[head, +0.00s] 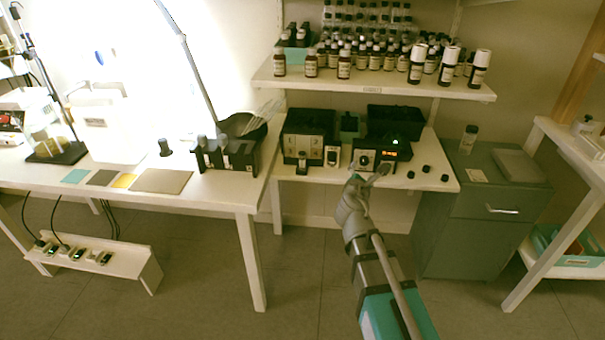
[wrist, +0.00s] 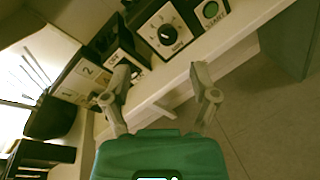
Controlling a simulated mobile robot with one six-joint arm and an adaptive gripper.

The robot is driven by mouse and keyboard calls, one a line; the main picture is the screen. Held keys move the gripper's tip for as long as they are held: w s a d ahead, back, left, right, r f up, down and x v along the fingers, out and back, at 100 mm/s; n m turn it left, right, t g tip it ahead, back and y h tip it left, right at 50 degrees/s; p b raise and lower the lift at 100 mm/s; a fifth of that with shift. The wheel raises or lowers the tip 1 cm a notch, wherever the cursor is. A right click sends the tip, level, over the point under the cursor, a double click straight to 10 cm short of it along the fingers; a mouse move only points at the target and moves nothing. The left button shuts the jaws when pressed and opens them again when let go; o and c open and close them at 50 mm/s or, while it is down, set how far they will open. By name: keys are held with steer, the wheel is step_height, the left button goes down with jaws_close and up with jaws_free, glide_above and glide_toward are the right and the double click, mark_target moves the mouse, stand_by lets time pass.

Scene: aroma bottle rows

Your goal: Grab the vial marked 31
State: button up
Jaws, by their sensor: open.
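Many small dark bottles with pale labels (head: 375,58) stand in rows on the wall shelf in the head view. Three stand apart at its left front, including one brown bottle (head: 311,65). Three larger white-capped bottles (head: 449,66) stand at its right. The numbers are too small to read, so I cannot tell which vial is 31. My gripper (head: 367,176) is below the shelf, in front of the lower bench. In the wrist view my gripper (wrist: 162,80) has its fingers apart with nothing between them. No vial shows there.
The wall shelf (head: 375,86) overhangs this bench. A grey-green cabinet (head: 470,225) stands right, with a small bottle (head: 468,140) on top. A long table (head: 215,190) stands left.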

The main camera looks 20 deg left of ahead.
mark_target(302, 155)
steer(key=s+a+f+n+y+b, duration=0.2)
steer(key=a+n+y, duration=0.1)
steer(key=a+n, duration=0.2)
steer(key=s+a+f+n+y+b, duration=0.2)
steer(key=a+n, duration=0.4)
steer(key=a, duration=0.3)
steer(key=shift+s+a+n+g+y+b, duration=0.35)
steer(key=shift+y+b, duration=0.3)
steer(key=shift+y, duration=0.35)
steer(key=shift+x, duration=4.25)
steer(key=shift+r, duration=0.1)
steer(key=shift+r+x, duration=0.15)
steer(key=shift+x, duration=1.15)
steer(key=shift+r+x, duration=0.1)
steer(key=shift+x, duration=1.2)
